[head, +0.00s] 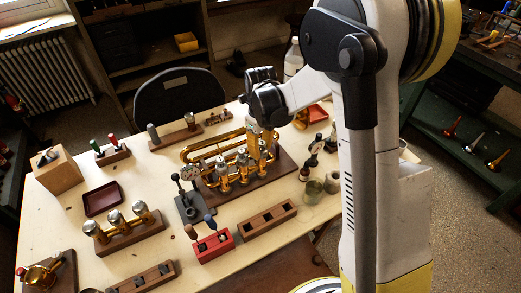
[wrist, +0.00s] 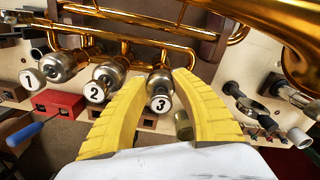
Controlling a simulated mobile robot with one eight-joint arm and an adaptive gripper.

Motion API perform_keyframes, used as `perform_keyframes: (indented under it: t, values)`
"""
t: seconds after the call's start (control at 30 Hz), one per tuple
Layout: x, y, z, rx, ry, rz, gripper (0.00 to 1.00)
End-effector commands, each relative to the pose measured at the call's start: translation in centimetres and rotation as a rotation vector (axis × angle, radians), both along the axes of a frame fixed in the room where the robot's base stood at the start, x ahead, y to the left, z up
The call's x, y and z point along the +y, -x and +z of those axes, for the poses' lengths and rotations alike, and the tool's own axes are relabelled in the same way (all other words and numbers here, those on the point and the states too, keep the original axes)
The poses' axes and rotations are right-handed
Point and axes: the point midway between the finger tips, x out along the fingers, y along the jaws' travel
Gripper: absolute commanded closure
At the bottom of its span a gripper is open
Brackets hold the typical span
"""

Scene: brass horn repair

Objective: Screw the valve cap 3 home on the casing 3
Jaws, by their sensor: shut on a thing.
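The brass horn (head: 205,152) lies on a dark wooden board on the bench, with its three valves in a row. In the wrist view, valve cap 3 (wrist: 160,103), with a white disc marked 3, sits at the end of casing 3 (wrist: 153,56). My gripper (wrist: 158,78) has its yellow fingers shut on valve cap 3, one on each side. Whether the cap's thread is fully seated cannot be told. In the head view, my gripper (head: 263,140) is over the right end of the valve row, and its fingertips are hard to see.
Caps marked 1 (wrist: 32,78) and 2 (wrist: 95,92) are beside it on the left. A red block (head: 213,246) and an empty slotted wooden block (head: 268,219) are in front of the horn. Small jars stand at the right.

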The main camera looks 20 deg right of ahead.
Motion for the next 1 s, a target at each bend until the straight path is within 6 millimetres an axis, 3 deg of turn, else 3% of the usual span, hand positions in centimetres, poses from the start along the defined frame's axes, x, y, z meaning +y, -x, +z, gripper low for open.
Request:
perform_keyframes:
  t: [0.17,0.4,0.43,0.5,0.8,1.0]
  values:
    - [-0.1,0.0,-0.1,0.001,0.001,-0.188,1.00]
    - [-0.1,0.0,0.0,0.001,0.001,-0.203,1.00]
    - [-0.1,0.0,0.0,0.001,0.001,-0.202,0.60]
    - [-0.1,0.0,0.0,0.001,0.001,-0.202,0.46]
    - [-0.1,0.0,0.3,0.000,0.000,-0.200,0.46]
    - [-0.1,0.0,3.2,0.000,0.000,-0.200,0.46]
